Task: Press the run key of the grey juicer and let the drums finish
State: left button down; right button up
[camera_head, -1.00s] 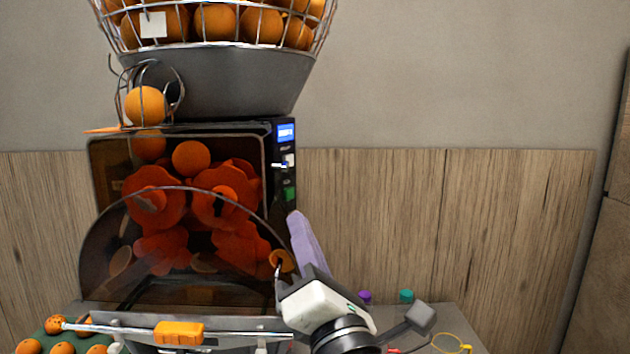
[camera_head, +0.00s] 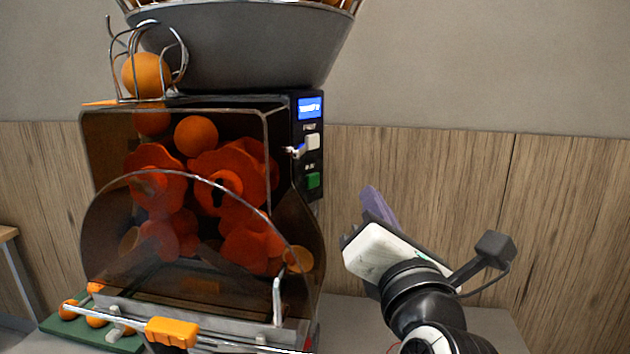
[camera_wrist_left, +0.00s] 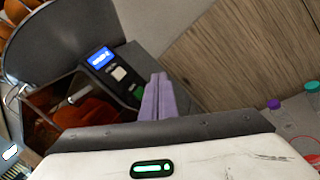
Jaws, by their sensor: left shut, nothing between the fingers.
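The grey juicer (camera_head: 235,45) stands at the left in the head view, with orange-red drums (camera_head: 235,175) behind its clear front cover. Its dark side panel has a lit blue screen (camera_head: 310,108), a white key (camera_head: 312,142) and a green key (camera_head: 313,180) below. The key labels are too small to read surely. The wrist view shows the screen (camera_wrist_left: 100,58), the white key (camera_wrist_left: 119,73) and the green key (camera_wrist_left: 137,92), partly behind the fingers. My left gripper (camera_head: 372,192) has purple fingers, shut and empty, right of the panel and apart from it. My right gripper is out of view.
An orange (camera_head: 146,74) sits in the wire feed loop. A bar with an orange grip (camera_head: 172,332) crosses the juicer's front. A green tray (camera_head: 95,335) with oranges lies at lower left. Purple (camera_wrist_left: 273,104) and teal (camera_wrist_left: 312,87) caps show at right in the wrist view.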

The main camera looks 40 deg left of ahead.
aim_at(312, 181)
pick_arm(q)
jog(key=a, duration=0.7)
jog(key=shift+a, duration=0.15)
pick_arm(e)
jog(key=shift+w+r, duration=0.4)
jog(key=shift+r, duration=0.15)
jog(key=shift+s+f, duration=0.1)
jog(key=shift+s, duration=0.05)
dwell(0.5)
pick_arm(q)
jog(key=shift+a+p, duration=0.1)
jog(key=shift+p, duration=0.25)
dwell(0.4)
jog(key=shift+a, duration=0.3)
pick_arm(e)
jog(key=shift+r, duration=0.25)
